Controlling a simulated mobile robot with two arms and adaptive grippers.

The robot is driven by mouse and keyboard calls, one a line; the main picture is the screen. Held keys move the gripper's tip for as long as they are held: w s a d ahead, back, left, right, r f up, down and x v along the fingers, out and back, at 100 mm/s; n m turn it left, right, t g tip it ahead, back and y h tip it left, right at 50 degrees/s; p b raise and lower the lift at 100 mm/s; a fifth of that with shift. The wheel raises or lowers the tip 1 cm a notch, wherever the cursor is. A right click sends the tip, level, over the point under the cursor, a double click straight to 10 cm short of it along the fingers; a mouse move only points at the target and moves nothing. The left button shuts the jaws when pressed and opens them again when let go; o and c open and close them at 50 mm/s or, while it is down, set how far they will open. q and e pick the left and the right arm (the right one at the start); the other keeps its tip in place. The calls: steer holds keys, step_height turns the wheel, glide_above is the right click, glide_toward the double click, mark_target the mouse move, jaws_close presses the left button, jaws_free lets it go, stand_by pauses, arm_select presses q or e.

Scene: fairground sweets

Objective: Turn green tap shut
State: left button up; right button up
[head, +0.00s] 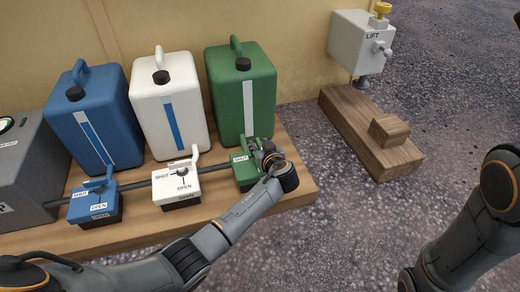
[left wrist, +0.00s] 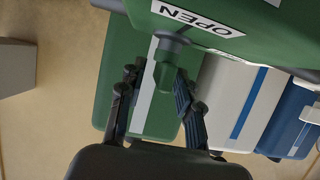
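The green tap (head: 246,172) sits at the right end of the pipe, in front of the green canister. A SHUT label shows on its left side in the head view. In the left wrist view an OPEN label shows on the tap's green body (left wrist: 225,14), and its green lever (left wrist: 164,76) hangs from a grey stem. My left gripper (head: 261,153) is at the tap and covers its lever in the head view. In the left wrist view the left gripper's (left wrist: 157,90) fingers stand apart on either side of the lever, with a gap visible on the left. My right gripper is out of view.
A white tap (head: 180,187) and a blue tap (head: 95,204) share the pipe. Green (head: 225,90), white (head: 150,105) and blue (head: 75,120) canisters stand behind. A LIFT box (head: 358,42) and wooden beam (head: 365,130) are at the right. Gravel ground lies in front.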

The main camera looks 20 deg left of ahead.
arm_select(q)
steer(key=shift+w+a, duration=0.1)
steer(key=shift+w, duration=0.1)
jaws_close()
